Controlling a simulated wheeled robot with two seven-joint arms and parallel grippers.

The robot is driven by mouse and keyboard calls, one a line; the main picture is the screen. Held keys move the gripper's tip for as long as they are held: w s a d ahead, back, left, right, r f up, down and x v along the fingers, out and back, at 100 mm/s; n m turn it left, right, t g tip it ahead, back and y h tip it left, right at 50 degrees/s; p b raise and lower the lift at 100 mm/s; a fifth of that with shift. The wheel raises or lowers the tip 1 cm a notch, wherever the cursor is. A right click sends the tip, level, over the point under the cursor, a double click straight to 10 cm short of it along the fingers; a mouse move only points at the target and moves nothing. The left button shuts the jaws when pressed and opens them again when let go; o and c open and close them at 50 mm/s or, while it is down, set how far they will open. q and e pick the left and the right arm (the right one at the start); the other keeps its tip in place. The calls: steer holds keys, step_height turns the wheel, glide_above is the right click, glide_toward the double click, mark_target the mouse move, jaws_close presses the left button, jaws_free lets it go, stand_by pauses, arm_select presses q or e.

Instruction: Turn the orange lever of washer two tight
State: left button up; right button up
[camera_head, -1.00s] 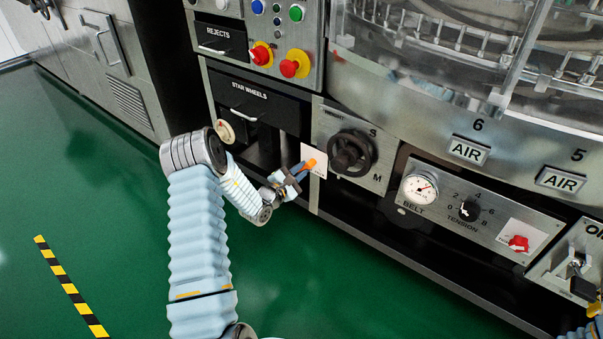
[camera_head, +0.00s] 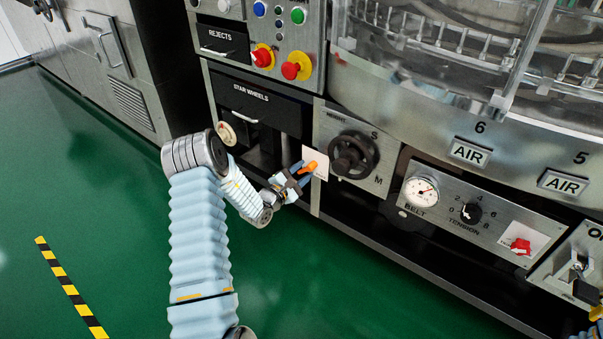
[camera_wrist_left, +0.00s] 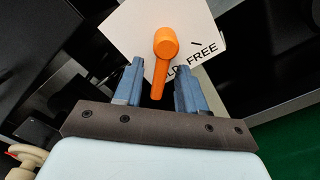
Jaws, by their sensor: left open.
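The orange lever (camera_head: 308,167) sits on a white plate (camera_head: 321,160) low on the machine front, left of the black handwheel. In the left wrist view the lever (camera_wrist_left: 165,55) points down between the two blue fingers, and the plate (camera_wrist_left: 140,30) behind it shows the word FREE and other partly covered lettering. My left gripper (camera_head: 300,172) is at the lever. In the left wrist view my left gripper (camera_wrist_left: 158,88) is open, with a finger on each side of the lever's arm and a gap to each. My right gripper is not clearly in view.
A black handwheel (camera_head: 352,154) is just right of the lever. A belt gauge (camera_head: 420,191), a tension knob (camera_head: 470,212) and a red lever (camera_head: 520,246) are farther right. An open dark bay lies left of the plate. Green floor (camera_head: 330,280) is clear in front.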

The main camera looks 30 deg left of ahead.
arm_select(q)
steer(key=s+a, duration=0.1)
steer(key=s, duration=1.2)
steer(key=shift+s+p, duration=0.4)
steer(key=shift+p, duration=0.05)
steer(key=s+d+f+m+g+h+p, duration=0.1)
steer(key=s+d+f+m+g+h, duration=0.2)
steer(key=d, duration=0.5)
steer(key=s+d+m+g+h+p, duration=0.1)
steer(key=s+d+m+g+h, duration=0.1)
steer(key=d+g+h, duration=0.45)
steer(key=s+d+f+m+g+h+p, duration=0.1)
steer(key=s+d+f+m+g+p, duration=0.15)
steer(key=d, duration=0.65)
steer(key=s+d+f+m+g+y+p, duration=0.2)
steer(key=s+d+m+g+y, duration=0.15)
steer(key=s+m, duration=0.3)
steer(key=s+d+f+m+g+y+p, duration=0.1)
steer(key=s+d+m+g+y+p, duration=0.15)
steer(key=s+m+g, duration=0.35)
steer(key=w+d+m+t+y, duration=0.1)
steer(key=m+t, duration=0.1)
steer(key=w+d+r+m+t, duration=0.1)
steer(key=m+t, duration=0.1)
steer(key=shift+w+d+y, duration=0.15)
steer(key=shift+w+y, duration=0.05)
steer(key=shift+y, duration=0.15)
